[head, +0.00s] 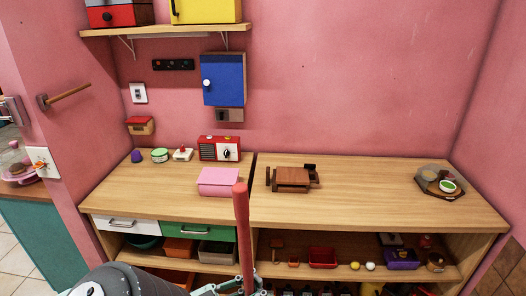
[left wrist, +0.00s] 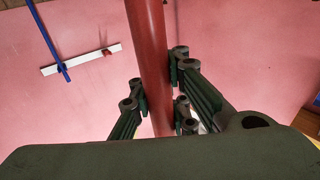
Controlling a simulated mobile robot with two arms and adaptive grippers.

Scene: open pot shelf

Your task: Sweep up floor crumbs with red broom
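The red broom (head: 241,230) shows as a red handle standing nearly upright in front of the counter in the head view. Its lower part and its head are out of the picture. My left gripper (head: 246,289) is at the bottom edge, around the handle. In the left wrist view the handle (left wrist: 150,60) passes between the fingers of my left gripper (left wrist: 157,105), which are closed about it. My right gripper is in neither view. No crumbs show in these frames.
A wooden counter (head: 370,200) with open shelves spans the front. On it are a pink box (head: 219,181), a red radio (head: 220,149), a brown wooden object (head: 292,179) and a dark tray (head: 427,184). In the left wrist view, a blue stick (left wrist: 47,40) hangs on a white rail (left wrist: 88,58).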

